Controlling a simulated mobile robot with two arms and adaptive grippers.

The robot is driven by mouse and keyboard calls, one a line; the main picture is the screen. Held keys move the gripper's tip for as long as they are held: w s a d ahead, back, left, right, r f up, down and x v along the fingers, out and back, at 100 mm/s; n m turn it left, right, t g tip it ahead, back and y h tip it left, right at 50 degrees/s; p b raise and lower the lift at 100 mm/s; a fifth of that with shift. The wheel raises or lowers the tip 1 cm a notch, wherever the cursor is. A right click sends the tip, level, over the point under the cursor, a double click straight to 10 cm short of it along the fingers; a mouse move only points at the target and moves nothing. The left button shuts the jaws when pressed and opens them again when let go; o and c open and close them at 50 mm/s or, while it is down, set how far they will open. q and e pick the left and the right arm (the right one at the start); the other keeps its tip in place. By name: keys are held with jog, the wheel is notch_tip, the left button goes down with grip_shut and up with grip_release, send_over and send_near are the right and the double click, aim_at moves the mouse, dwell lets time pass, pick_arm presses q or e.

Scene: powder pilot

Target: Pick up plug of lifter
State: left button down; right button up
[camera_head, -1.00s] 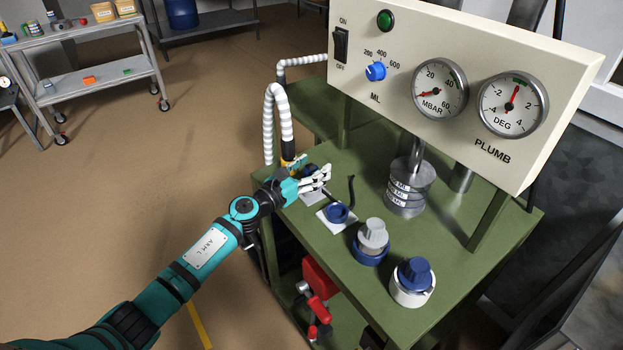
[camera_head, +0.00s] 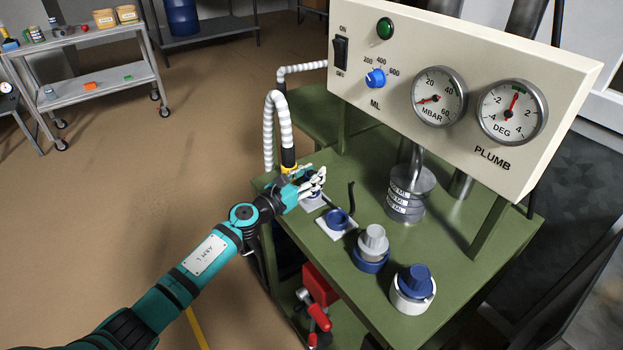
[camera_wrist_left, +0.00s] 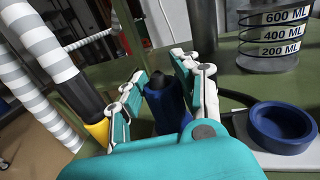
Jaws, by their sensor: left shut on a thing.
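My left gripper (camera_head: 314,182) is at the back left of the green table, beside the ribbed hose. In the left wrist view, the left gripper (camera_wrist_left: 165,95) has its fingers on both sides of a blue piece with a black tip (camera_wrist_left: 167,105), which looks like the plug. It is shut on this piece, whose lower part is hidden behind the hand. In the head view the fingers mostly cover the piece. A blue ring-shaped cup (camera_head: 337,219) on a white plate stands just in front of the gripper; it also shows in the left wrist view (camera_wrist_left: 282,127). My right gripper is not in view.
The white ribbed hose (camera_head: 283,115) with a black and yellow end stands close by the gripper. A grey knob on a blue base (camera_head: 372,246) and a blue knob on a white base (camera_head: 413,284) stand nearer.

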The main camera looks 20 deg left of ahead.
pick_arm(q)
notch_tip(320, 180, up, 4)
jog(key=shift+s+r+p, duration=0.1)
jog(key=shift+r+p, duration=0.1)
jog(key=shift+p, duration=1.05)
jog(key=s+d+p, duration=0.2)
jog(key=s, duration=0.5)
jog(key=s+d+p, duration=0.1)
jog(key=s+d, duration=0.2)
jog(key=s, duration=0.5)
jog(key=shift+d+r+p, duration=0.25)
jog(key=shift+r+p, duration=0.05)
jog(key=shift+p, duration=0.05)
